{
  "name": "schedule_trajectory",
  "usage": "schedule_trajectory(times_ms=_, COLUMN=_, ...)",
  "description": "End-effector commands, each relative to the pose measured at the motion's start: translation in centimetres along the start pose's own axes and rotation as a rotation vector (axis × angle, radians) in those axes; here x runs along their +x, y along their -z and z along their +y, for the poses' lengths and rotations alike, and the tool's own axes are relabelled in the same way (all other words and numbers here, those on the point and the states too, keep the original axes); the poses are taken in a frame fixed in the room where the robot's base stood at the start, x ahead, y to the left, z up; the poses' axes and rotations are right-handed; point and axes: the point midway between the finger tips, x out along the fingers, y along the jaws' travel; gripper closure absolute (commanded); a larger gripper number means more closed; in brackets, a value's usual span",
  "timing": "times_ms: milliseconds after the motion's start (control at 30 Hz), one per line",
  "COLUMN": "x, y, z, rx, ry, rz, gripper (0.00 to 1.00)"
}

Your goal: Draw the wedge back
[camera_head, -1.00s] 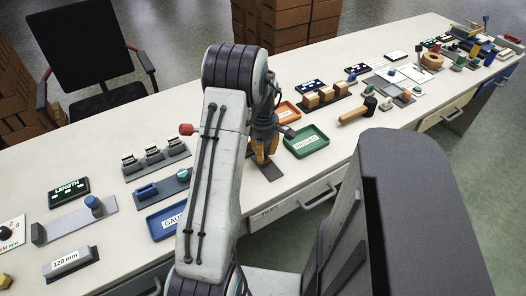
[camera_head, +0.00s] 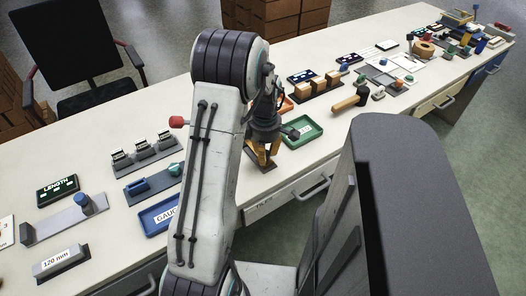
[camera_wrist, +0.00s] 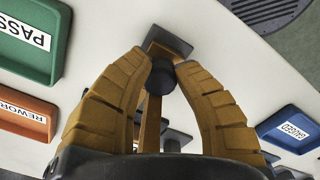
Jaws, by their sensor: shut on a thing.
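My gripper (camera_wrist: 162,66) has its two yellow fingers closed around a dark round knob (camera_wrist: 160,78) in the wrist view. A narrow brown strip, which looks like the wedge (camera_wrist: 151,125), runs under the knob along a dark plate (camera_wrist: 174,40). The fingers and the wrist hide much of the strip. The wedge itself is too small and covered to make out there.
A green tray (camera_head: 318,133) lies right of my gripper, with an orange tray (camera_head: 287,104) behind it. A blue tray (camera_head: 143,221) lies left of my arm. A mallet (camera_head: 347,103) and wooden blocks (camera_head: 317,85) stand farther right. A drawer handle (camera_head: 318,193) sticks out below.

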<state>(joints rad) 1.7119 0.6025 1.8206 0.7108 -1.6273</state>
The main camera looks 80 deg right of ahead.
Motion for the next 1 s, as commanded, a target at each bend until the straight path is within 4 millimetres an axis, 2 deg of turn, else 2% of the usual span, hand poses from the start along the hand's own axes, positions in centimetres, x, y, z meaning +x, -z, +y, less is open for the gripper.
schedule_trajectory(times_ms=33, x=0.3, y=-0.1, z=-0.5, rx=0.003, ry=0.019, rz=0.001, gripper=1.0)
schedule_trajectory(times_ms=67, x=0.3, y=-0.1, z=-0.6, rx=0.003, ry=0.019, rz=0.001, gripper=0.69)
schedule_trajectory(times_ms=333, x=0.2, y=-0.1, z=-0.3, rx=0.002, ry=0.012, rz=0.001, gripper=0.45)
schedule_trajectory(times_ms=667, x=-0.2, y=-0.1, z=-0.2, rx=0.002, ry=0.008, rz=0.0, gripper=0.45)
schedule_trajectory(times_ms=867, x=-2.5, y=-0.1, z=-0.1, rx=0.002, ry=0.004, rz=0.0, gripper=0.45)
schedule_trajectory(times_ms=1000, x=-5.0, y=-0.1, z=-0.1, rx=0.002, ry=0.003, rz=0.0, gripper=0.45)
